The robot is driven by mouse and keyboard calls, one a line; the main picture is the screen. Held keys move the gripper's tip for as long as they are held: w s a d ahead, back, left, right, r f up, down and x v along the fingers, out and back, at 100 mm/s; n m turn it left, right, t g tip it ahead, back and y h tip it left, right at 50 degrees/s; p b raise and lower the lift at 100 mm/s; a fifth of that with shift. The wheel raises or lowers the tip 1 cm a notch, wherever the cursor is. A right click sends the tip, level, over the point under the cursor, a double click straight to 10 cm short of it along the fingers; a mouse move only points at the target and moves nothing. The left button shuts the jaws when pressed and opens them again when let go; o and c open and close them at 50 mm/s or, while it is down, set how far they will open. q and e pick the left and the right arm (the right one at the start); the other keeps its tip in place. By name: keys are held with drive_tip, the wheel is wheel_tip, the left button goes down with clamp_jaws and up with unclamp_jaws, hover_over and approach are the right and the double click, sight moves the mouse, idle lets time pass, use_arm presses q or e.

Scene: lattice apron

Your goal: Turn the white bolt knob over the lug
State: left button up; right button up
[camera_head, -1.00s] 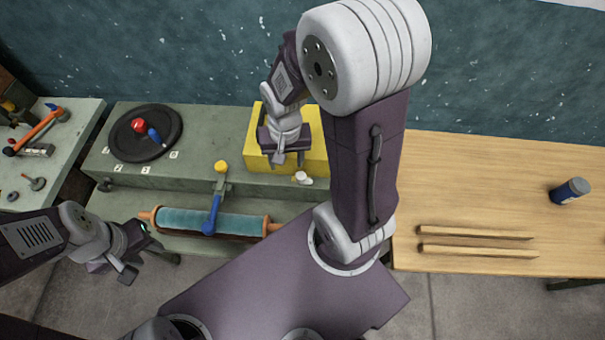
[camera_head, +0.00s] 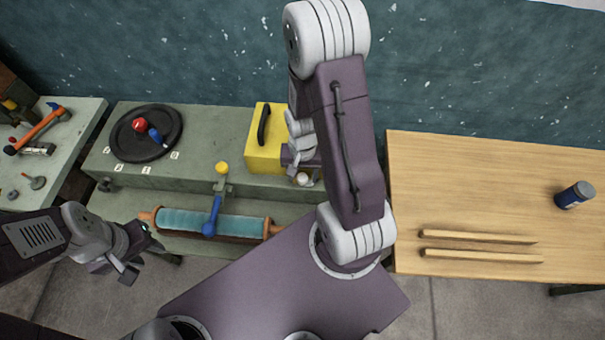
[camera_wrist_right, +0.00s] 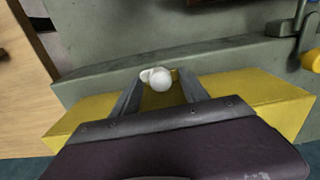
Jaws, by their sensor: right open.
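The white bolt knob (camera_head: 303,179) sits at the front of the yellow box (camera_head: 262,158), partly behind my right gripper in the head view. In the right wrist view the knob (camera_wrist_right: 160,80) is a round white end with a small white part beside it, between the tips of the two fingers. My right gripper (camera_head: 303,172) is open around or just above the knob; I cannot tell whether it touches. I cannot make out the lug. My left gripper (camera_head: 138,258) is open and empty, off to the left in front of the bench.
The grey-green bench (camera_head: 110,180) carries a black disc (camera_head: 165,125) with red and blue knobs, and a teal roller (camera_head: 180,220) with a blue lever (camera_head: 212,218). A wooden table (camera_head: 470,180) at right holds two sticks and a blue can (camera_head: 574,194). The yellow box has a black handle.

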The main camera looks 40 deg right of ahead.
sight(302, 177)
clamp_jaws()
drive_tip(key=shift+n, duration=0.8)
unclamp_jaws()
drive_tip(key=shift+r, duration=0.1)
wheel_tip(302, 177, up, 9)
drive_tip(key=p, duration=0.1)
